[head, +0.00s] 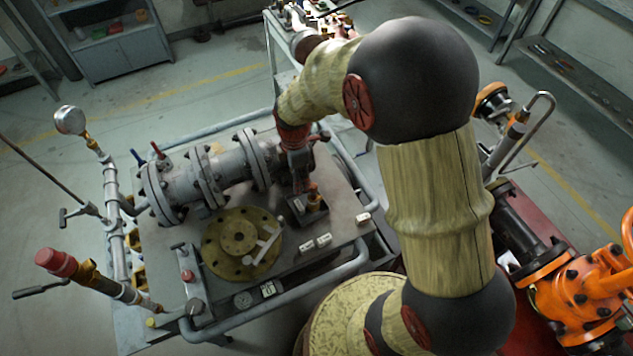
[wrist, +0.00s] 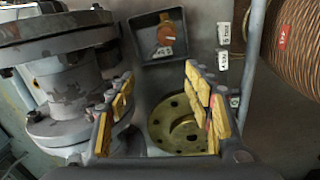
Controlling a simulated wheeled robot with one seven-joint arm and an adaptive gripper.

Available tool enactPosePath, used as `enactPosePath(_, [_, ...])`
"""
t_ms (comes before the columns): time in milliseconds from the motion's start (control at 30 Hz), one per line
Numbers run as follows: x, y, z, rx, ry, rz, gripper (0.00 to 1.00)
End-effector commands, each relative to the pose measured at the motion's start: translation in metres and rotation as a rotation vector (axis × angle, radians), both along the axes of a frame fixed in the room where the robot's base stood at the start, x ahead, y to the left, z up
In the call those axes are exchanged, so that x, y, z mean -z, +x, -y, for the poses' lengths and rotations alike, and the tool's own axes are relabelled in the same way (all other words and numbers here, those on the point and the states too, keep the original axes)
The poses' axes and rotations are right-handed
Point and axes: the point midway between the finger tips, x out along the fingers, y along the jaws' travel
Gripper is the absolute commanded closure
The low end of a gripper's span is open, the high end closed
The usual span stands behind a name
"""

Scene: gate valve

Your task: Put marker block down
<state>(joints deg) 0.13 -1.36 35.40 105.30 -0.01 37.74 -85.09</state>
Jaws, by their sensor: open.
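Several small white marker blocks with dark lettering lie on the cart top. In the head view, two lie close together (head: 316,241) and one sits near the right edge (head: 363,218). In the wrist view, white blocks (wrist: 223,33) lie in a row right of a dark tray (wrist: 150,72). One white block (wrist: 163,52) is inside the tray, beside an orange-brass fitting (wrist: 166,34). My gripper (wrist: 160,108) is open, with nothing between its yellow-padded fingers. It is above the cart top, partly hidden by my arm in the head view. Which block the task means I cannot tell.
A grey flanged valve pipe (head: 215,172) lies along the cart, close to the left of my fingers in the wrist view. A round brass flange (head: 240,240) rests on the cart top. An orange valve assembly (head: 580,292) stands at the right.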

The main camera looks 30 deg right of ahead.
Motion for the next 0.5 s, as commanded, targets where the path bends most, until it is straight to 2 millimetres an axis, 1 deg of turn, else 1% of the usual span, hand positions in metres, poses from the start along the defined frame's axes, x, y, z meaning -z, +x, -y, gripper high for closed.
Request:
enactPosePath(33, [-0.033,-0.004,0.0,0.084,0.006,0.04,0.48])
enactPosePath(67, [-0.05,-0.008,0.0,0.146,0.012,0.06,0.48])
enactPosePath(100, [-0.073,-0.016,0.0,0.232,0.021,0.086,0.48])
enactPosePath(167, [-0.106,-0.03,0.0,0.365,0.041,0.126,0.48])
enactPosePath(200, [-0.126,-0.041,0.0,0.455,0.057,0.15,0.48])
enactPosePath(267, [-0.154,-0.059,-0.001,0.585,0.086,0.188,0.48])
enactPosePath(300, [-0.171,-0.072,-0.001,0.674,0.107,0.209,0.48])
enactPosePath(367, [-0.193,-0.093,-0.001,0.804,0.145,0.244,0.48])
enactPosePath(400, [-0.207,-0.108,-0.001,0.89,0.172,0.264,0.48])
enactPosePath(500, [-0.232,-0.142,-0.001,1.087,0.244,0.308,0.48])
